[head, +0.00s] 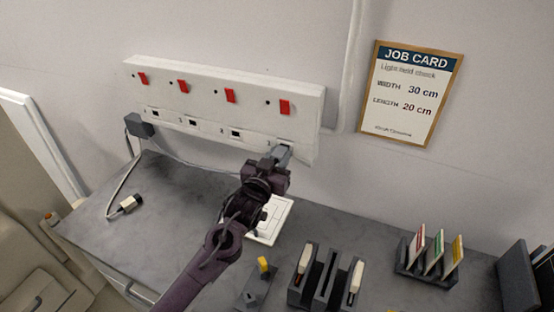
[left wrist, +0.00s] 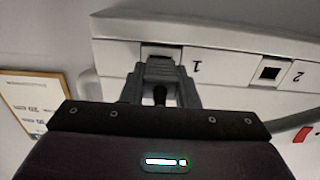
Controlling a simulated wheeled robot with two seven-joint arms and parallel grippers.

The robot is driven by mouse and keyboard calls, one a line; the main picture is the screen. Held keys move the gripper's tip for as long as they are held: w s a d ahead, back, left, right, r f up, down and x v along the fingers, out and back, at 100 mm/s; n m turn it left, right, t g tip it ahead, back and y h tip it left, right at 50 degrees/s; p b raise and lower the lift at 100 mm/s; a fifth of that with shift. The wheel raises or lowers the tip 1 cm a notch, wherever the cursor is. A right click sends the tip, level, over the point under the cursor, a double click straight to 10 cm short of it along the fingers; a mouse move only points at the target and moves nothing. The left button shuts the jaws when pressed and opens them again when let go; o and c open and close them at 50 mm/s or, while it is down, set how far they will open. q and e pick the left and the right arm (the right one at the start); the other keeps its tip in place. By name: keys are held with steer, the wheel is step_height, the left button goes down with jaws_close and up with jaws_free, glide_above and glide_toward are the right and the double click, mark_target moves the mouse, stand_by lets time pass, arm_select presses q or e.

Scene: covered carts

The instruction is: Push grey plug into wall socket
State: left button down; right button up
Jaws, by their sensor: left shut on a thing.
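A long white socket panel (head: 210,97) is fixed to the wall, with red switches above a row of dark openings. My left gripper (head: 280,155) is at the panel's right end, shut on the grey plug. The left wrist view shows the gripper's fingers (left wrist: 162,88) on both sides of the grey plug (left wrist: 160,70). The plug is lined up with the wall socket (left wrist: 158,50) marked 1, its front at or just inside the opening. I cannot tell how deep it sits. The fingers hide much of the plug in the head view. My right gripper is not in view.
A dark grey box (head: 138,125) with cables is at the panel's left end. A loose cable connector (head: 127,204) lies on the grey counter (head: 170,230). A white plate (head: 272,220), dark holders (head: 325,277) and a card rack (head: 428,268) stand nearer. A job card (head: 409,92) hangs right.

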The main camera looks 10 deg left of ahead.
arm_select(q)
steer(key=shift+w+d, duration=0.1)
steer(key=shift+w, duration=0.4)
steer(key=c, duration=1)
jaws_free()
steer(key=shift+c, duration=0.2)
steer(key=shift+s+f+b, duration=0.15)
steer(key=shift+s+b, duration=0.15)
steer(key=s+a+b, duration=0.1)
steer(key=s+b, duration=0.1)
steer(key=s, duration=0.5)
steer(key=shift+a, duration=0.25)
